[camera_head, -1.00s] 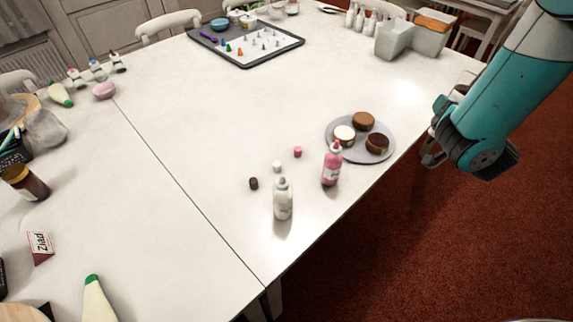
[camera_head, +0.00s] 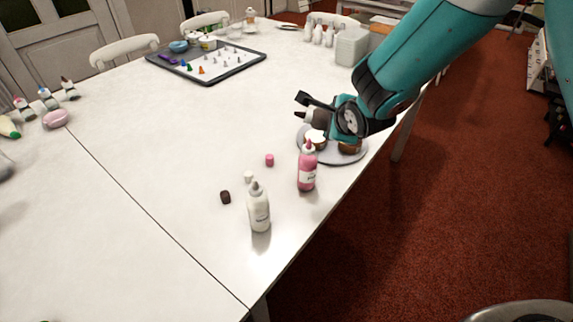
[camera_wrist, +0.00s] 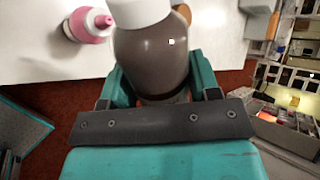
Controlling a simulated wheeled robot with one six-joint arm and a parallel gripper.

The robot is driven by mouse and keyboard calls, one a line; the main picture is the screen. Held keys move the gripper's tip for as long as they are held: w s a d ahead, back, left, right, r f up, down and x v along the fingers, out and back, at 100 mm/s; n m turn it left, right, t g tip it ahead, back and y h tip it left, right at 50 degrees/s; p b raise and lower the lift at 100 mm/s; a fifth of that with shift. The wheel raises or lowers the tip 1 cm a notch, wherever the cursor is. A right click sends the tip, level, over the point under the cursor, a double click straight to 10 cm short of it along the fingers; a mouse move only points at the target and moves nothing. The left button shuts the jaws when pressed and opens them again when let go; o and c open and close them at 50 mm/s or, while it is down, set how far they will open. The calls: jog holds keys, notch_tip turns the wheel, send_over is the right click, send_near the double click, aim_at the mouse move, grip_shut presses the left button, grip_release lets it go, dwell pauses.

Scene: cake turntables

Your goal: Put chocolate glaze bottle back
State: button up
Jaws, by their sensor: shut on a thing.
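My gripper (camera_head: 326,117) is shut on the chocolate glaze bottle (camera_head: 318,115), a dark brown bottle held tilted nearly on its side, nozzle to the left, above the cake plate.
The round grey plate (camera_head: 303,152) holds small cakes, partly hidden by my gripper. The white table (camera_head: 170,130) is clear in the middle. A board-game tray (camera_head: 238,72) lies at the back. Several white bottles (camera_head: 317,36) stand far right. A pink lidded item (camera_head: 55,118) is at left.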

aim_at(310, 114)
jog(key=a+m+y, duration=0.1)
jog(key=m, duration=0.1)
jog(key=a+m+t+y+b, duration=0.1)
jog(key=y, duration=0.1)
jog(key=a+m+t+y, duration=0.1)
jog(key=m+y, duration=0.1)
jog(key=shift+s+r+m, duration=0.1)
jog(key=shift+r+m, duration=0.2)
jog(key=shift+r, duration=0.1)
jog(key=a+r+y+b, duration=0.1)
jog(key=a+m+t+y+b, duration=0.1)
jog(key=shift+s+a+r+m, duration=0.2)
jog(key=shift+a+r+m, duration=0.1)
jog(key=shift+a+r, duration=0.1)
jog(key=s+a+f+y+b, duration=0.1)
jog(key=a+f+b, duration=0.1)
jog(key=f+b, duration=0.3)
jog(key=s+a+f+m+t+y+b, duration=0.1)
jog(key=s+a+f+b, duration=0.1)
jog(key=f+b, duration=0.4)
jog(key=shift+s+a+y+b, duration=0.35)
jog(key=shift+a+b, duration=0.2)
jog(key=shift+b, duration=2.35)
notch_tip(310, 114, down, 6)
jog(key=b, duration=0.7)
jog(key=shift+f, duration=0.15)
jog(key=shift+w+f+b, duration=0.1)
jog(key=shift+f+b, duration=0.45)
jog(key=shift+f, duration=0.05)
